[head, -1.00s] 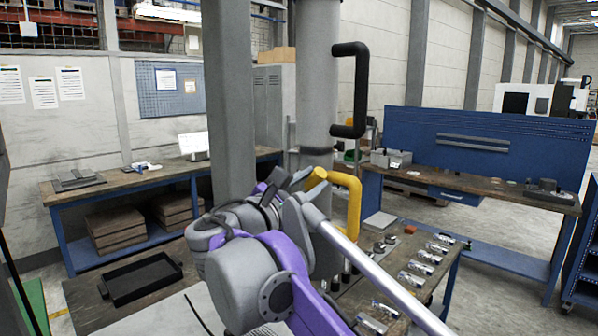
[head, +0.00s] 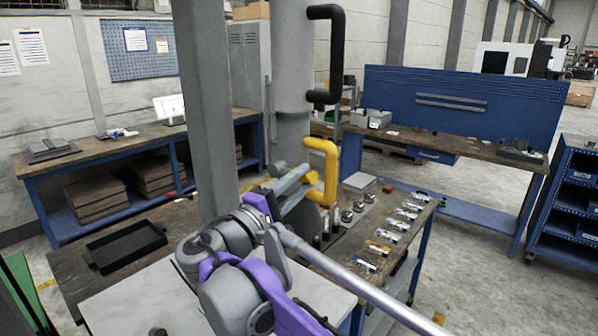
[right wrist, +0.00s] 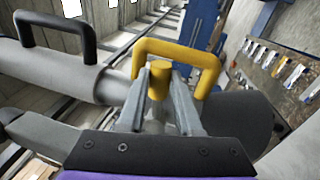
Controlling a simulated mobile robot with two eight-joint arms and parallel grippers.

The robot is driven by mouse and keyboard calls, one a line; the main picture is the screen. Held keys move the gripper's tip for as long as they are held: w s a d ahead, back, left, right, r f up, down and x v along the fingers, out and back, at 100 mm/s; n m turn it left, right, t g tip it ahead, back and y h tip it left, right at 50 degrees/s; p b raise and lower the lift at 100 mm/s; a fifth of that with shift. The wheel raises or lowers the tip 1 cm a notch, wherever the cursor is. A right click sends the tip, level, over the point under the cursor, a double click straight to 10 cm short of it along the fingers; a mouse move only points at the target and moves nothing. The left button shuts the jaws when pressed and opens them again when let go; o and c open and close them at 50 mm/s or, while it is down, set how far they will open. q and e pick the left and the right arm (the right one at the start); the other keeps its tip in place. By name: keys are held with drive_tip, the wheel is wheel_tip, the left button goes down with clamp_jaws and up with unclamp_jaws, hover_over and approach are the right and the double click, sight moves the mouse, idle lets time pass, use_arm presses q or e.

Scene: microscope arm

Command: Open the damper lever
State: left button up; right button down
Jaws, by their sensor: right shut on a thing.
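A yellow cylindrical grip (right wrist: 158,82), which looks like the end of the damper lever, stands between the fingers of my right gripper (right wrist: 165,88) in the right wrist view. The gripper is shut on it. In the head view my right gripper (head: 292,182) is beside the grey vertical pipe (head: 291,70); the fingers and pipe hide most of the lever. A yellow U-shaped handle (head: 331,172) on the pipe is just right of the fingers. It also shows behind them in the right wrist view (right wrist: 182,49). My left gripper is out of view.
A black U-shaped handle (head: 337,55) is higher on the pipe. A thick grey post (head: 205,110) stands left of it. A workbench with small parts (head: 395,228) is close on the right, and a black tray (head: 127,244) lies at the left.

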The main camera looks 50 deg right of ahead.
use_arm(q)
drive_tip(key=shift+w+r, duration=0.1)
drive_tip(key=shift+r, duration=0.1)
use_arm(e)
drive_tip(key=shift+f+m, duration=0.25)
drive_tip(key=shift+m, duration=0.25)
drive_tip(key=c, duration=0.6)
unclamp_jaws()
drive_tip(key=shift+f, duration=0.1)
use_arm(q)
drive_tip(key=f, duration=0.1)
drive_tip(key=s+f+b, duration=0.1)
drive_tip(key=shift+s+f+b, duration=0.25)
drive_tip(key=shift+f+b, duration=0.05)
use_arm(e)
drive_tip(key=v, duration=1)
drive_tip(key=shift+a, duration=0.4)
